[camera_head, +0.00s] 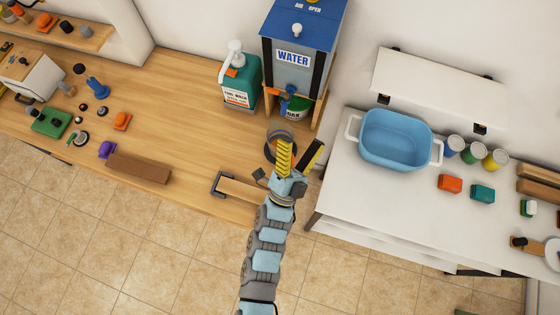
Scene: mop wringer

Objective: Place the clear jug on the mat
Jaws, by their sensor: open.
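My gripper (299,156) is open, with its two yellow and black fingers spread apart at the right end of the wooden counter. A round, see-through vessel with a dark bluish rim (272,145), which looks like the clear jug, stands on the counter beside the left finger. The finger covers part of it in this view, and I cannot tell whether they touch. Nothing shows held between the fingers.
A blue water dispenser (293,58) stands behind the gripper with a green tin (293,110) under its tap. A teal pump bottle (239,82) is left of it. A blue basin (395,140) sits on the white table at right. The counter's middle is clear.

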